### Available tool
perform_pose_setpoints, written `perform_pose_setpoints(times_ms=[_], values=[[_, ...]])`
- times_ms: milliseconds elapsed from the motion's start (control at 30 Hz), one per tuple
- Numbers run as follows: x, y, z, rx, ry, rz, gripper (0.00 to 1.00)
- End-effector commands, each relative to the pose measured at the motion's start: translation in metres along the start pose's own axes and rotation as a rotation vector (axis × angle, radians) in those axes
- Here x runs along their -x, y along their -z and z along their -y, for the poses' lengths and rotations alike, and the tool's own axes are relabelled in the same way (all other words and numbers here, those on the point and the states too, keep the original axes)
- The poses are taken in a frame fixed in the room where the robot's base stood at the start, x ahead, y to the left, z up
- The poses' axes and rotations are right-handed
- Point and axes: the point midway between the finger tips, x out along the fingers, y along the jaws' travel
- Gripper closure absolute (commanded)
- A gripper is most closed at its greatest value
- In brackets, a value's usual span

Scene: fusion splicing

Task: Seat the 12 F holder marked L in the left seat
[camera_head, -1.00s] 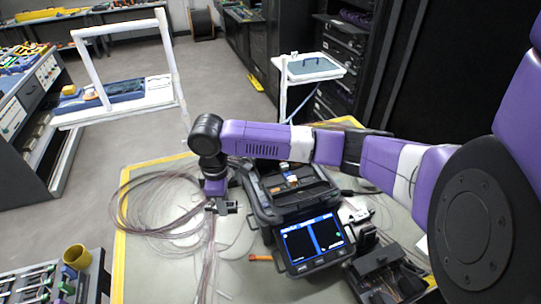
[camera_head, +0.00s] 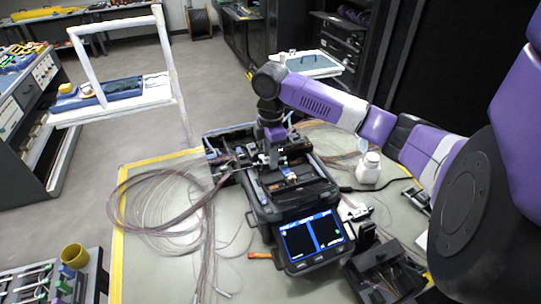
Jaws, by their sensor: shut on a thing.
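The fusion splicer (camera_head: 262,207) is a dark case with its lid open and a lit screen (camera_head: 313,237) at its front. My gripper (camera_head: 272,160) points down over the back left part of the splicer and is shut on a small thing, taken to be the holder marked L. The holder itself is too small and too covered by the fingers to make out, and its mark cannot be read. Thin fibres run from the gripper's area leftward to the coil. The left seat is hidden under my gripper, and I cannot tell whether the holder touches it.
A loose coil of fibres (camera_head: 150,203) lies on the left of the yellow-edged table (camera_head: 335,288). A white bottle (camera_head: 369,168) stands right of the splicer. A dark tray of tools (camera_head: 384,270) sits at front right. An orange tool (camera_head: 259,255) lies left of the screen.

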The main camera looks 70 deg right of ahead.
Motion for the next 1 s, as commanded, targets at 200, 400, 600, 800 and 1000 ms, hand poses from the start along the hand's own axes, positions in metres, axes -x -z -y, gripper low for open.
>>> perform_pose_setpoints(times_ms=[200,400,600,800,1000], values=[[-0.022,0.000,0.000,-0.001,-0.001,0.000,1.00],[-0.040,0.000,0.000,0.000,0.000,0.000,1.00],[-0.055,0.001,0.000,-0.001,0.000,-0.001,1.00],[-0.060,0.000,0.000,-0.001,-0.001,0.000,1.00],[-0.060,0.000,0.000,-0.001,-0.001,0.000,1.00]])
